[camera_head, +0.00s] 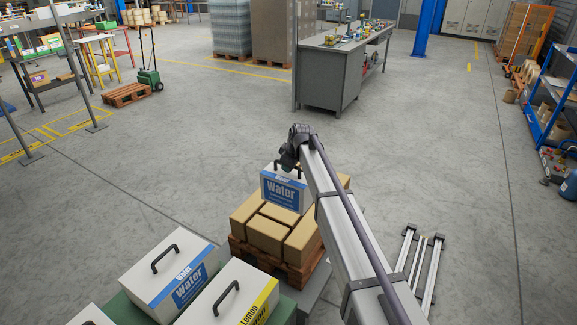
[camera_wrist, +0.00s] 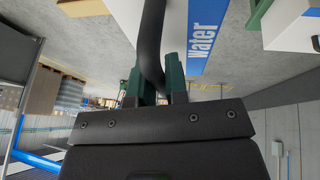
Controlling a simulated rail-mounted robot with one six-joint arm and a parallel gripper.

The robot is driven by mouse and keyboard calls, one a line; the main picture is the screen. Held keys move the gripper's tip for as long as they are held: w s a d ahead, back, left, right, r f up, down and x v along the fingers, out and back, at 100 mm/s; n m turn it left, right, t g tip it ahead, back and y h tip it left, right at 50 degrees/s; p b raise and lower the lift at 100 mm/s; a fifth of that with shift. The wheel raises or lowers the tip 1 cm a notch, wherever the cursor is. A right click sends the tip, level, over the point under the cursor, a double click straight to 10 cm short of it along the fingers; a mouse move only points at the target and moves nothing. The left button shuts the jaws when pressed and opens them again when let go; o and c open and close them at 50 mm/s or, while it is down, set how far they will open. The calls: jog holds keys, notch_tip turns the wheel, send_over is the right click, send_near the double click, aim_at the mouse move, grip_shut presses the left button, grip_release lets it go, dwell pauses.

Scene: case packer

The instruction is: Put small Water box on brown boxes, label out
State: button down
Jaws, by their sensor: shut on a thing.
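The small Water box (camera_head: 283,190) is white with a blue label and a black handle. It is at the back of the brown boxes (camera_head: 267,235), its label facing the head camera. I cannot tell whether its base touches them. My gripper (camera_head: 292,165) is over its top, fingers largely hidden in the head view. In the wrist view the green fingers of my gripper (camera_wrist: 157,85) are shut on the black handle (camera_wrist: 152,45), and the Water box's blue label (camera_wrist: 202,35) shows beyond. The brown boxes sit on a wooden pallet (camera_head: 269,260), partly hidden by my arm.
A larger white Water box (camera_head: 150,281) and a yellow-labelled Lemon box (camera_head: 225,292) stand at the front left. Metal profiles (camera_head: 421,268) lie on the right. A grey workbench (camera_head: 330,80) stands behind. The floor between is clear.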

jog(key=shift+f, duration=0.2)
jog(key=shift+f, duration=0.15)
notch_tip(320, 180, down, 19)
jog(key=b, duration=1.8)
jog(key=shift+r, duration=0.2)
jog(key=shift+f+b, duration=0.35)
jog(key=shift+b, duration=0.25)
jog(key=c, duration=1.1)
grip_release()
jog(key=shift+o, duration=0.2)
